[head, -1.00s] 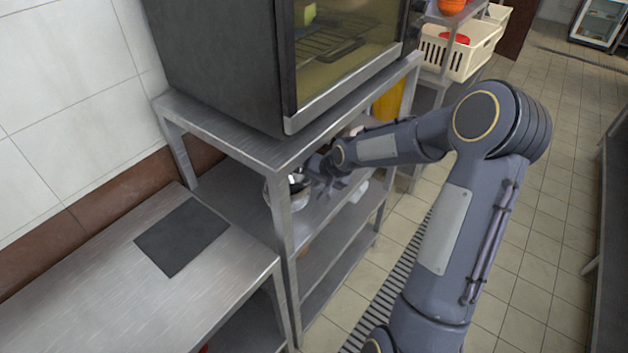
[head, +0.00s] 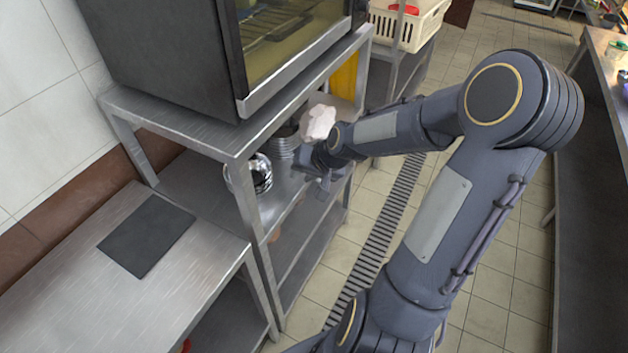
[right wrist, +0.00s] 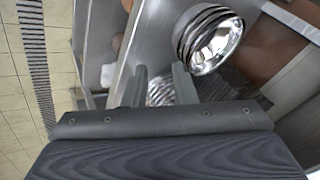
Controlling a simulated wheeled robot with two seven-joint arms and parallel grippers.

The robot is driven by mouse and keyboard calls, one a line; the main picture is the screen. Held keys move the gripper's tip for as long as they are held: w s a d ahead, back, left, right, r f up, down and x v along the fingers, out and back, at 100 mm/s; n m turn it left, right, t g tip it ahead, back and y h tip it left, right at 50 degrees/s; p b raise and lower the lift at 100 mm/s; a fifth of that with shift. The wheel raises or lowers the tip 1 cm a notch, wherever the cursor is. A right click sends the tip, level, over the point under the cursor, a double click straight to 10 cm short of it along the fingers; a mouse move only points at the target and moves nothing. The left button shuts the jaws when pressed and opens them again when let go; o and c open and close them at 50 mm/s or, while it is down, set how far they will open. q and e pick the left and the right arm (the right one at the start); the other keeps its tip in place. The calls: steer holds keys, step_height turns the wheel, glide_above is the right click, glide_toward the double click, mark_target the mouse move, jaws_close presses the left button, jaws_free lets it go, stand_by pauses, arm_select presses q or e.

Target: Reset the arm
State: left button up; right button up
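My right gripper (head: 314,180) is beside the middle shelf of the steel rack (head: 180,120), just right of the shiny metal bowls. The right wrist view shows its two fingers (right wrist: 160,88) apart, with no object clearly held. A shiny metal bowl or pot (head: 261,173) stands on that shelf, left of the gripper; it looks like the stacked metal bowl (right wrist: 210,40) in the right wrist view. A ribbed silvery surface shows between the fingers; I cannot tell its distance. My left gripper is not in view.
A dark oven (head: 165,55) stands on top of the rack. A steel table (head: 110,290) with a dark mat (head: 147,235) is at lower left. A pale object (head: 318,122) sits behind my forearm. Tiled floor with a drain grate (head: 385,225) lies to the right.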

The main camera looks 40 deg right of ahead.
steer(key=shift+s+d, duration=0.2)
steer(key=shift+s, duration=0.65)
steer(key=shift+s+d, duration=0.15)
steer(key=shift+s, duration=0.7)
steer(key=s+a+r+n+y, duration=0.1)
steer(key=s+a+r+n, duration=0.2)
steer(key=s+a+r, duration=0.2)
steer(key=s+a+r+n+g+y, duration=0.1)
steer(key=s+a+r+n, duration=0.2)
steer(key=s+a, duration=0.7)
steer(key=shift+s+r+n, duration=0.3)
steer(key=shift+s+r, duration=0.65)
steer(key=shift+s, duration=0.2)
